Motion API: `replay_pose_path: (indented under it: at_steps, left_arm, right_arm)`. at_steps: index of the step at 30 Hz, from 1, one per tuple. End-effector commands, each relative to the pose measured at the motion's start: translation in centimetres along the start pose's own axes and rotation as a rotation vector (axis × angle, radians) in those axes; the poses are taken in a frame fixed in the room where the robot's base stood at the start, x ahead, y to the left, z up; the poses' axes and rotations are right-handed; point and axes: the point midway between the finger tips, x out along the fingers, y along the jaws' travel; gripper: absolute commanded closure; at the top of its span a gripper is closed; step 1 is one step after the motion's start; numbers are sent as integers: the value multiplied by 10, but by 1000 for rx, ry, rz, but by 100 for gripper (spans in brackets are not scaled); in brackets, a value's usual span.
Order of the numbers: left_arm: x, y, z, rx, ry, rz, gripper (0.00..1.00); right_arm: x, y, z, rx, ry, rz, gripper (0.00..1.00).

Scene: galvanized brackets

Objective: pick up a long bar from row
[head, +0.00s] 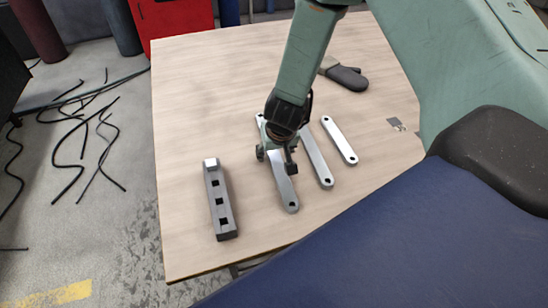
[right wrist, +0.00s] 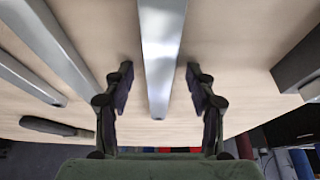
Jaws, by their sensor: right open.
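Three long silver bars with a hole near each end lie side by side in a row on the table: the left bar (head: 286,190), the middle bar (head: 318,160) and the right bar (head: 340,141). My right gripper (head: 277,160) is over the left bar and hides part of it. In the right wrist view, my right gripper (right wrist: 160,88) is open, with one finger on each side of the left bar (right wrist: 160,50); gaps show on both sides. The middle bar (right wrist: 45,40) also shows there. My left gripper is not in view.
A dark block (head: 220,203) with square holes and a silver piece at its far end stands left of the bars. The wooden table (head: 200,90) is clear at back left. Black cables (head: 85,130) lie on the floor.

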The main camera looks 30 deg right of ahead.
Motion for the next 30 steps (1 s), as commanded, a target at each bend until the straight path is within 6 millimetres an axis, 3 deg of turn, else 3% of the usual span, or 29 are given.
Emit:
replay_pose_path:
  at_steps: [3,22,30]
  left_arm:
    - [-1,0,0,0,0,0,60]
    - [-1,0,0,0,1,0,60]
    - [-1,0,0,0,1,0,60]
  right_arm:
    - [-1,0,-1,0,1,0,45]
    - [-1,0,-1,1,1,0,99]
    - [-1,0,-2,1,3,1,100]
